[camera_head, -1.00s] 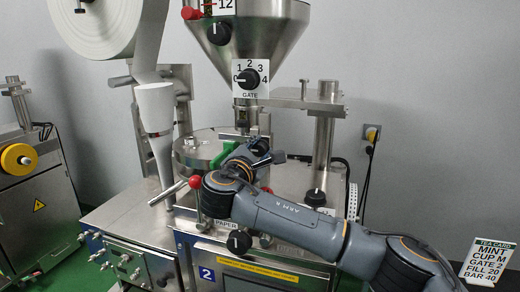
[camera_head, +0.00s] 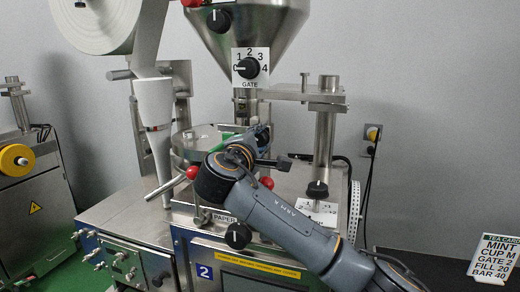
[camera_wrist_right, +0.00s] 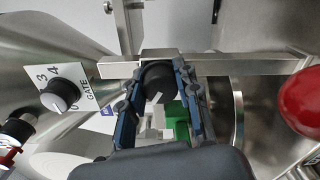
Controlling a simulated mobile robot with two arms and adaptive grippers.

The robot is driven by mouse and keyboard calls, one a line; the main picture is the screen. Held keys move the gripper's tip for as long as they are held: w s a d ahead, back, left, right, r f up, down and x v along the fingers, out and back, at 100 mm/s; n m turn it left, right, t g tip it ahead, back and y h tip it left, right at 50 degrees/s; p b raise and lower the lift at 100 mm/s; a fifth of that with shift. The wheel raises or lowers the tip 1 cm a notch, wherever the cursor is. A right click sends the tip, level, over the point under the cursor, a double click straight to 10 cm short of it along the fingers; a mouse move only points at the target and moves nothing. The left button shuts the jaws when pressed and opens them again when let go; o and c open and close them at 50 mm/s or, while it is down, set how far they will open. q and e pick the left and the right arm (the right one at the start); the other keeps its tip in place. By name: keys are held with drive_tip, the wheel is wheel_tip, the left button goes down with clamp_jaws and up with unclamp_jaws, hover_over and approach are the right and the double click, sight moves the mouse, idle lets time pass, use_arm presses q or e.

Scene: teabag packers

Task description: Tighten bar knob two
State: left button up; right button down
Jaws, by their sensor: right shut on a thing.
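My right gripper (camera_head: 262,145) reaches over the round metal plate of machine 2, below the hopper. In the right wrist view, its two fingers (camera_wrist_right: 159,74) stand on either side of a black round knob (camera_wrist_right: 157,82) with a white pointer mark and are shut on it. This knob sits close to a steel bar (camera_wrist_right: 225,66); in the head view the gripper largely hides it. Another black knob (camera_head: 317,190) stands on a numbered white plate, right of my arm, untouched. Whether either is the bar knob cannot be read. My left gripper is not in view.
The GATE knob (camera_head: 250,67) is above the gripper and also shows in the wrist view (camera_wrist_right: 60,96). A red ball (camera_head: 266,183) is close to my right arm. A PAPER knob (camera_head: 238,236) is below. The tea card (camera_head: 493,260) stands at right.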

drive_tip(key=m+b, duration=0.1)
drive_tip(key=m, duration=0.1)
drive_tip(key=shift+f+m+b, duration=0.3)
drive_tip(key=shift+m+b, duration=0.1)
drive_tip(key=m+b, duration=0.1)
drive_tip(key=m, duration=0.2)
drive_tip(key=shift+m+b, duration=0.3)
drive_tip(key=shift+b, duration=0.1)
drive_tip(key=m+b, duration=0.1)
drive_tip(key=m, duration=0.1)
drive_tip(key=shift+m, duration=0.3)
drive_tip(key=shift+m+b, duration=0.4)
drive_tip(key=shift+m, duration=1)
drive_tip(key=c, duration=1)
unclamp_jaws()
drive_tip(key=shift+r, duration=0.1)
drive_tip(key=shift+o, duration=0.2)
drive_tip(key=shift+r, duration=0.15)
